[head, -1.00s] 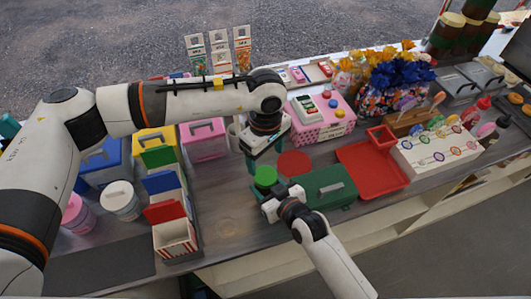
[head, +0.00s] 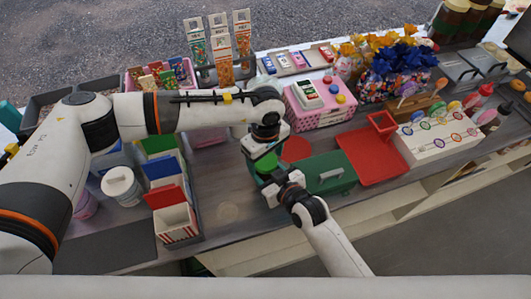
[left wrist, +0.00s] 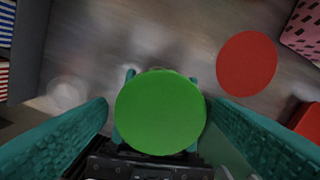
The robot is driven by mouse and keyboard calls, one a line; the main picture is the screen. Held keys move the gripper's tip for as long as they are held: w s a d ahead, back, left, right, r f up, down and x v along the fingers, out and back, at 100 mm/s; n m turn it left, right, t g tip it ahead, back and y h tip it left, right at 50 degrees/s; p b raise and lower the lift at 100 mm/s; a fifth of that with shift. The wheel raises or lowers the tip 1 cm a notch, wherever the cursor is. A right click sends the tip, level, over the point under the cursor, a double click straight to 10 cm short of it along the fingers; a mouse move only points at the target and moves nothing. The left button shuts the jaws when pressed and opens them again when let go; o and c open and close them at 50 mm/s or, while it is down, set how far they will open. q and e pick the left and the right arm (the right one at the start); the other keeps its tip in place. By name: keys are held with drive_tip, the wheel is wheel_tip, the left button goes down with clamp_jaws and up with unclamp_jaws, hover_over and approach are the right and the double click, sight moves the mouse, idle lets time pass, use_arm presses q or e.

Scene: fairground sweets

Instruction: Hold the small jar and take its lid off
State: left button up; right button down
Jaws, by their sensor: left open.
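The small jar shows mainly as its round green lid (head: 267,163), which also fills the middle of the left wrist view (left wrist: 160,112). The lid sits on top and hides the jar's body below it. My left gripper (head: 265,156) is open, pointing down over the jar, with one teal finger on each side of the lid and a gap to it in the left wrist view. My right gripper (head: 273,187) reaches in from the front.
A flat red disc (head: 296,149) lies just behind and right of the jar. Striped box (head: 176,226) and white tub (head: 121,186) are at left. The counter between them is clear.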

use_arm(q)
drive_tip(key=shift+c, duration=0.2)
drive_tip(key=c, duration=1)
drive_tip(key=shift+o, duration=0.2)
drive_tip(key=n, duration=0.6)
drive_tip(key=shift+r, duration=0.15)
drive_tip(key=shift+r, duration=1)
